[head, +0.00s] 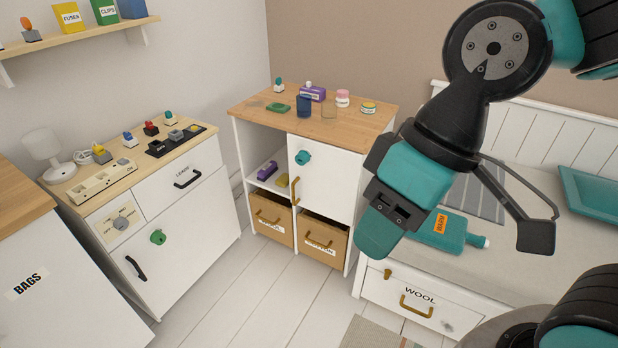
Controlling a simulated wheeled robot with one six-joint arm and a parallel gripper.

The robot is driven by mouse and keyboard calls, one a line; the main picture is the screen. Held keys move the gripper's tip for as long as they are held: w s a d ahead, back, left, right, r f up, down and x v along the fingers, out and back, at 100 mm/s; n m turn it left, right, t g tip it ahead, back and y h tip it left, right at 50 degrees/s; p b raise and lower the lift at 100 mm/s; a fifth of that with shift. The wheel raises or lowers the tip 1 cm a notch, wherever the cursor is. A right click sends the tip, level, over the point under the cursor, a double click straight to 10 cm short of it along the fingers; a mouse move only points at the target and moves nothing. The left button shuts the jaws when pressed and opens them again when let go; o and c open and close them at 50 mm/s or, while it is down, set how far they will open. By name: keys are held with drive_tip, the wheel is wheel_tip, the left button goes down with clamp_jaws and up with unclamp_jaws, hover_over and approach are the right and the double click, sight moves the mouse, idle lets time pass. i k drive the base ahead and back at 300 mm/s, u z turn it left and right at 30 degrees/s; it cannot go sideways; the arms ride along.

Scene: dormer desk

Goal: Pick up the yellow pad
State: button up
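A small yellow block-like thing (282,180), which may be the yellow pad, lies in the open shelf compartment of the white cabinet (322,175). It is small in view, so I cannot tell its exact shape. It sits to the right of a purple item (267,170). My gripper (388,215) hangs in the air at the right of the head view, in front of the bed, well apart from the yellow thing. I see nothing held in it, but I cannot make out how its fingers stand.
The cabinet's wooden top (270,118) carries several small items, including a dark blue cup (304,106). Two labelled drawers (323,238) sit below. A second white unit (180,225) stands left, a bed (500,263) right. The white plank floor (255,300) between them is clear.

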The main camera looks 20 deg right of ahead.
sight(283, 180)
drive_tip(key=u, duration=0.25)
drive_tip(key=i, duration=0.85)
drive_tip(key=u, duration=0.3)
